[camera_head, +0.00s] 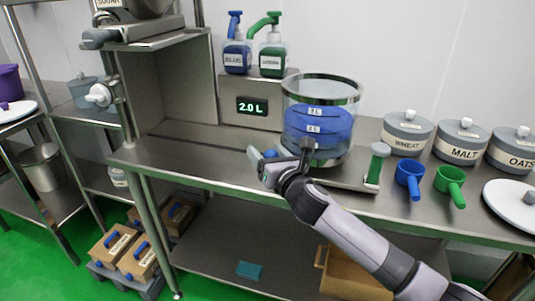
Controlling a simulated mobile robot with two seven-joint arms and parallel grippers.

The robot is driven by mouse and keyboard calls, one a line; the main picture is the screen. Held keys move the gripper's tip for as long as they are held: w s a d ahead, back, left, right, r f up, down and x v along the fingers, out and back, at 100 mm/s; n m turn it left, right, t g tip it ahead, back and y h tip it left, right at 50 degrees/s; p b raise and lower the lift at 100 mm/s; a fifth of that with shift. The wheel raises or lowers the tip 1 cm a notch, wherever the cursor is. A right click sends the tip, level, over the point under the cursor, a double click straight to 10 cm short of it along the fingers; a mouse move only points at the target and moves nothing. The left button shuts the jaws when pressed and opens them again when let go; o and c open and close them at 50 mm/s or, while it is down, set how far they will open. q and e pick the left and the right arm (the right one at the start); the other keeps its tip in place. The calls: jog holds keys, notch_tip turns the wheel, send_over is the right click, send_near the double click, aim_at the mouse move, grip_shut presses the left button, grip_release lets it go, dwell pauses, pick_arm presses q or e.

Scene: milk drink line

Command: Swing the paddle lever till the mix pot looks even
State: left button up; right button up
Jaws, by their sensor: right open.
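The mix pot (330,93) is a clear round vessel with a metal rim, standing on the steel bench. Its contents look blue (335,124), with a paler grey band near the bottom; my gripper hides part of its lower front. A post with a green grip (379,150), which looks like the paddle lever, stands upright just right of the pot on a flat metal base. My right gripper (283,160) is open and empty in front of the pot's lower left, apart from the green grip. I cannot tell whether it touches the pot. My left gripper is out of view.
A display (252,106) behind the pot reads 2.0 L. Blue (237,54) and green (273,57) pump bottles stand above it. Blue (408,174) and green (450,180) scoops and lidded jars (461,141) stand to the right. The bench left of the pot (190,155) is clear.

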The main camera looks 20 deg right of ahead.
grip_shut()
jog(key=shift+s, duration=0.1)
